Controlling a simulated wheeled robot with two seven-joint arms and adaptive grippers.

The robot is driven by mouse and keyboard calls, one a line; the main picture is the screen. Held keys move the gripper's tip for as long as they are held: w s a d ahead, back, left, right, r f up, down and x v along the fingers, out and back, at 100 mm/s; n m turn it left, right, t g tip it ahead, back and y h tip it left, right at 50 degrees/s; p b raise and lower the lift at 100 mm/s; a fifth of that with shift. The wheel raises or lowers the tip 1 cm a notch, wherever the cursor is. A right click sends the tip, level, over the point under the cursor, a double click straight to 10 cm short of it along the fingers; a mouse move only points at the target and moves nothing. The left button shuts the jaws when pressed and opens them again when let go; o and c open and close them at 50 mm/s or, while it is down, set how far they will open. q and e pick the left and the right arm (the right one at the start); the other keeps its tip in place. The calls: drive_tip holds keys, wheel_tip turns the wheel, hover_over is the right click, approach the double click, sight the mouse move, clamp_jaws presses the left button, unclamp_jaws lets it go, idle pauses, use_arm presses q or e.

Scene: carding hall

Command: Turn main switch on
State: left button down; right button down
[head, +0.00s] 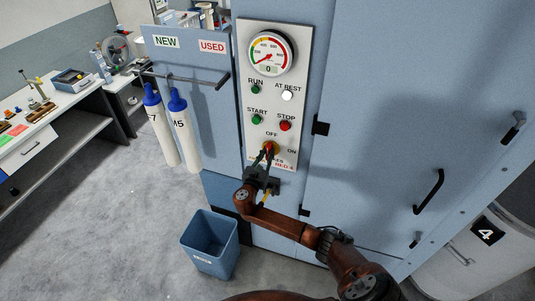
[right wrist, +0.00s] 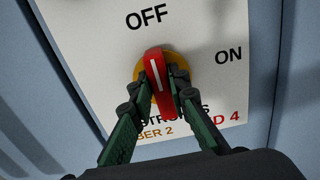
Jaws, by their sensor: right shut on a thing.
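The main switch is a red rotary knob (right wrist: 155,72) on a yellow round base (right wrist: 178,68), low on the white control panel (head: 252,150). OFF is printed above it and ON to its right. The knob's white line points up toward OFF, slightly left of upright in the right wrist view. My right gripper (right wrist: 158,88) is shut on the red knob, one green finger on each side. In the head view my right gripper (head: 267,160) reaches the switch from below and partly covers it. My left gripper is not in view.
Above the switch are a gauge (head: 267,48), START (head: 257,119) and STOP (head: 285,125) buttons, a dark RUN lamp (head: 256,89) and a white AT REST lamp (head: 287,96). A blue bin (head: 209,243) stands on the floor. A door handle (head: 429,192) sticks out at right.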

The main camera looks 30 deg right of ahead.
idle(0.3)
drive_tip(key=shift+s+d+f+m+b, duration=0.15)
drive_tip(key=shift+f+m+b, duration=0.05)
drive_tip(key=shift+m+b, duration=2.75)
drive_tip(key=shift+s+d+f+m+b, duration=0.15)
drive_tip(key=shift+f+m+b, duration=0.1)
drive_tip(key=shift+m+b, duration=2.65)
drive_tip(key=shift+s+d+f+m+b, duration=0.1)
drive_tip(key=shift+s+f+m+b, duration=0.1)
drive_tip(key=shift+m+b, duration=2.7)
drive_tip(key=shift+m, duration=0.25)
drive_tip(key=c, duration=1.8)
unclamp_jaws()
drive_tip(key=shift+c, duration=0.2)
